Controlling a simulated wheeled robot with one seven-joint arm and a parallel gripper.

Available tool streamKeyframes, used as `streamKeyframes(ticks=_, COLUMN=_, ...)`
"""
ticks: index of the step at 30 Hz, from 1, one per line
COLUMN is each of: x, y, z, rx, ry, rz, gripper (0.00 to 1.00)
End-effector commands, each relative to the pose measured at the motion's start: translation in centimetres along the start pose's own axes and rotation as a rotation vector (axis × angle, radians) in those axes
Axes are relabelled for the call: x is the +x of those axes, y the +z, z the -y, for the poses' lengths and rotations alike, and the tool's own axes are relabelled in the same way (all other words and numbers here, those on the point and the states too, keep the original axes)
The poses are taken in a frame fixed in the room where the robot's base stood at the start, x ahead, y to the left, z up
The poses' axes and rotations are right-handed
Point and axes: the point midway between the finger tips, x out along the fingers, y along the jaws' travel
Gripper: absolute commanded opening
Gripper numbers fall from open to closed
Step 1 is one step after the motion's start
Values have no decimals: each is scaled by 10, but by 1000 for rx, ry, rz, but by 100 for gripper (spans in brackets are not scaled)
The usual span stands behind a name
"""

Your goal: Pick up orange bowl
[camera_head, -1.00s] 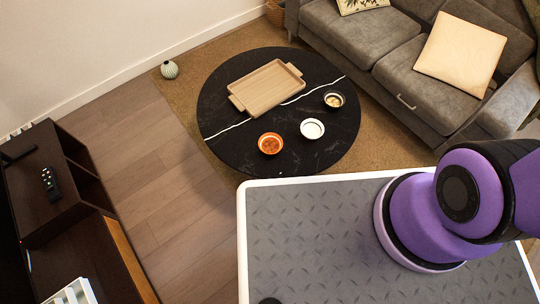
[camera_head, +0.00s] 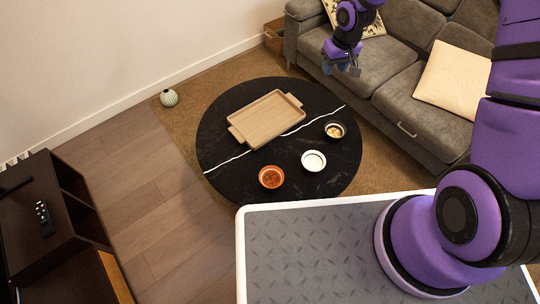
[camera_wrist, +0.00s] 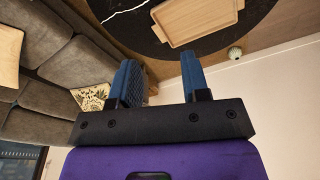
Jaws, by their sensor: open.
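The orange bowl (camera_head: 271,177) sits on the round black table (camera_head: 222,174), near its front edge, left of a white bowl (camera_head: 313,161). My gripper (camera_head: 345,66) is up at the back of the head view, in front of the sofa and beyond the table's far right edge, well away from the orange bowl. In the wrist view its two blue fingers (camera_wrist: 160,84) are apart with nothing between them. The orange bowl does not show in the wrist view.
A wooden tray (camera_head: 238,136) lies behind the bowls on the table. A grey sofa (camera_head: 365,65) borders the table at the right. A ribbed vase (camera_head: 168,97) stands on the floor at the left.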

Motion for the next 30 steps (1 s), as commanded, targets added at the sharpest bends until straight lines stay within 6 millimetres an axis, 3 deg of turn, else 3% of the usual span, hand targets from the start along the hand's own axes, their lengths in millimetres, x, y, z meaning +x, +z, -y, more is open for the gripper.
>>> streamKeyframes(ticks=1, x=24, y=2, z=4, rx=-5, ry=-20, rz=15, gripper=42)
streamKeyframes(ticks=8, x=118, y=15, z=29, rx=-18, ry=-112, rz=51, gripper=42)
streamKeyframes(ticks=18, x=250, y=65, z=80, rx=0, ry=-267, rz=99, gripper=42)
streamKeyframes(ticks=24, x=309, y=102, z=112, rx=23, ry=-351, rz=120, gripper=42)
streamKeyframes(ticks=30, x=337, y=124, z=131, rx=42, ry=-396, rz=130, gripper=42)
